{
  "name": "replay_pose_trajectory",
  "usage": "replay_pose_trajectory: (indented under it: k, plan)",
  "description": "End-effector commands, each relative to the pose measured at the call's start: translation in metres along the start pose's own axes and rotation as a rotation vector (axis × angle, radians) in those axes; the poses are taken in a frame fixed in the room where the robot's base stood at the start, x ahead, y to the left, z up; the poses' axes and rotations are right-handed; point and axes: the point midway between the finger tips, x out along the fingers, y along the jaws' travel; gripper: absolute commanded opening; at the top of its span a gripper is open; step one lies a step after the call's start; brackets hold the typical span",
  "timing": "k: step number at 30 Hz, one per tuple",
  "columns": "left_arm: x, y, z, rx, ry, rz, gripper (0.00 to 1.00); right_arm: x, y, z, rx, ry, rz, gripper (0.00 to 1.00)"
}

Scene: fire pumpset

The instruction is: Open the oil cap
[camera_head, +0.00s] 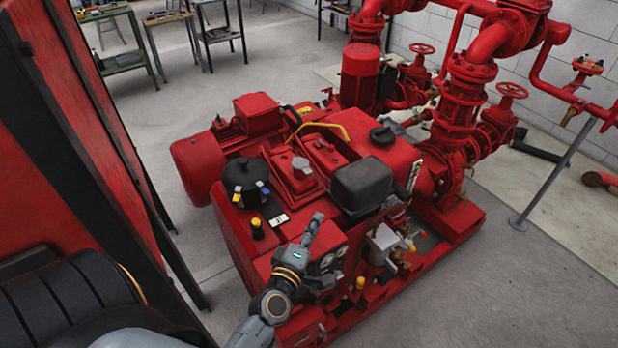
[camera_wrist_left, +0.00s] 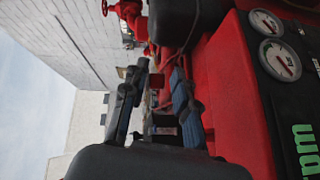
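The red pumpset (camera_head: 340,240) stands in the middle of the head view. On its top are a small yellow-and-black cap (camera_head: 257,229) near the front left corner and a round black cap (camera_head: 383,135) farther back; I cannot tell which is the oil cap. My left gripper (camera_head: 316,222) is over the front of the pumpset, right of the small cap and apart from both caps. In the left wrist view its two fingers (camera_wrist_left: 160,80) are spread with nothing held between them. Neither cap is clear in that view. My right gripper is not in view.
A black box-shaped part (camera_head: 362,184) rises just behind my left gripper. Gauges (camera_wrist_left: 274,58) sit on the pumpset's front panel. Red pipes with valves (camera_head: 465,95) stand at the back right. A tall red panel (camera_head: 75,110) is at the left. Open floor lies between it and the pumpset.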

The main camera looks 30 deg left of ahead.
Motion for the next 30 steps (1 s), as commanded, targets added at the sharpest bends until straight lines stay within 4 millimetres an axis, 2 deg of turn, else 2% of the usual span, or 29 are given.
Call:
replay_pose_trajectory:
  k: [1,4,8,11,24,30]
  plan:
    - [0.001,0.002,-0.016,-0.066,0.069,0.012,0.28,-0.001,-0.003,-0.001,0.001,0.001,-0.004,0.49]
    - [0.000,0.002,-0.038,-0.158,0.167,0.028,0.28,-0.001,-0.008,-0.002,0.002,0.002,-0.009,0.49]
    - [0.003,0.002,-0.049,-0.198,0.211,0.036,0.28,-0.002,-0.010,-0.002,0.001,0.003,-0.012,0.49]
    - [0.013,0.003,-0.052,-0.199,0.213,0.037,0.28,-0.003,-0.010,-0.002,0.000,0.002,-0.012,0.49]
    - [0.101,0.004,-0.070,-0.195,0.209,0.037,0.28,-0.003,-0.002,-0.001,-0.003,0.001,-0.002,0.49]
    - [0.126,0.003,-0.075,-0.194,0.209,0.035,0.28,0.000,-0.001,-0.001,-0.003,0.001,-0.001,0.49]
